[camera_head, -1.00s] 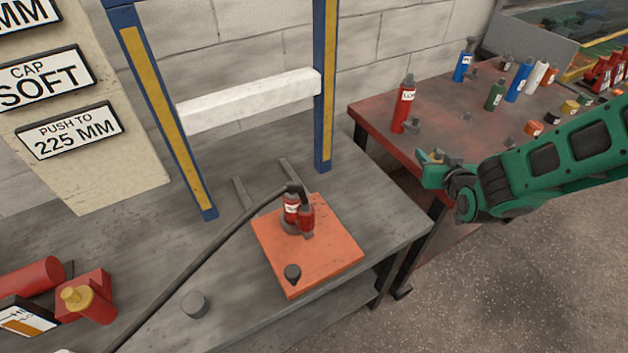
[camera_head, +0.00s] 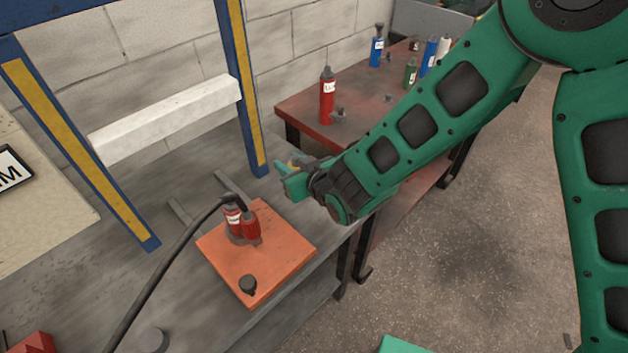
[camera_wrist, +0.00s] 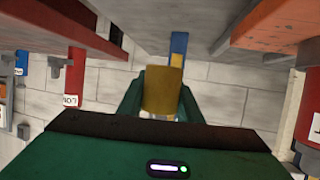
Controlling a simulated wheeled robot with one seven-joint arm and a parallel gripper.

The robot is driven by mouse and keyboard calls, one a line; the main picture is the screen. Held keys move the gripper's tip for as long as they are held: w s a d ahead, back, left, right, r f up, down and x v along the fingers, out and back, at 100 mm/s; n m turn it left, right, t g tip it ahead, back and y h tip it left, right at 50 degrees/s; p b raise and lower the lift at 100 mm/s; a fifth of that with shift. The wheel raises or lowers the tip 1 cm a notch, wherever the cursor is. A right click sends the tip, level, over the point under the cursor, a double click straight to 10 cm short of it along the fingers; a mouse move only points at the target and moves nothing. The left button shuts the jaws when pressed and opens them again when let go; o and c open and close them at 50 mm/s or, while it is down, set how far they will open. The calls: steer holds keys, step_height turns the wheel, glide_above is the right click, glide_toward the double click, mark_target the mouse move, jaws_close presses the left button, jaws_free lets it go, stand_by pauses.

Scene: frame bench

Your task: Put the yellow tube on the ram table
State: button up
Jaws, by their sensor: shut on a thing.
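The yellow tube (camera_wrist: 161,92) is between the green fingers of my gripper (camera_wrist: 160,100) in the wrist view. In the head view my gripper (camera_head: 290,180) is over the right end of the grey bench, beside the foot of the right blue post, and only a small bit of yellow shows there. The orange square plate, which seems to be the ram table (camera_head: 288,250), lies on the grey bench, left of and nearer than my gripper. A red ram (camera_head: 240,223) with a black hose stands on its back left part. A dark knob (camera_head: 247,285) is near its front corner.
A blue and yellow frame with a white crossbar (camera_head: 165,120) stands behind the plate. A red table (camera_head: 300,105) with a red bottle (camera_head: 327,97) and several other bottles is at the back right. The plate's right half is bare.

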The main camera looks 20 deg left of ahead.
steer(key=w+d+f, duration=0.4)
steer(key=d, duration=0.1)
steer(key=w+d+f, duration=0.1)
steer(key=w+d, duration=0.1)
steer(key=shift+w+d+f, duration=0.2)
steer(key=shift+w+f, duration=0.1)
steer(key=shift+f, duration=2.15)
steer(key=o, duration=1.2)
steer(key=shift+f, duration=0.1)
steer(key=shift+d, duration=0.1)
steer(key=v, duration=1.1)
steer(key=shift+s, duration=0.2)
steer(key=shift+s+d+r, duration=0.15)
steer(key=shift+d+r, duration=0.1)
steer(key=shift+r, duration=0.05)
